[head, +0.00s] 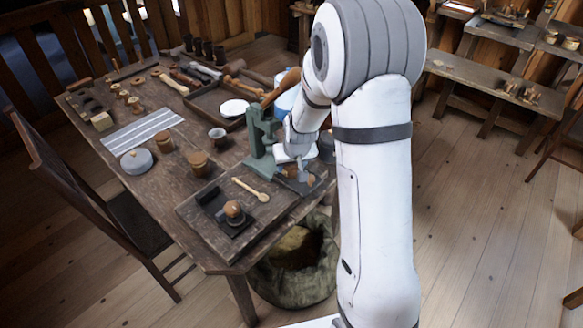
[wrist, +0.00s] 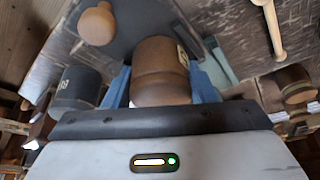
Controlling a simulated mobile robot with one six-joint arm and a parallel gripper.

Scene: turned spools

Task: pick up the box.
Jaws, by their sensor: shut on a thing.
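The box looks to be a round, turned brown wooden one (wrist: 160,72) with a pale label on its right side, in the middle of the wrist view. My gripper (wrist: 161,84) has its blue fingers on both sides of it and is shut on it. In the head view my gripper (head: 302,172) points down over the near right part of the table, beside the green stand (head: 262,146). There the box is mostly hidden by my gripper and arm, and I cannot tell whether it touches the table.
A wooden spoon (head: 250,189) and a dark block with a round wooden piece (head: 233,211) lie left of my gripper. Lidded wooden pots (head: 198,163) stand further left. A dark labelled cylinder (wrist: 78,88) is close by. A sack (head: 292,262) stands below the table edge.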

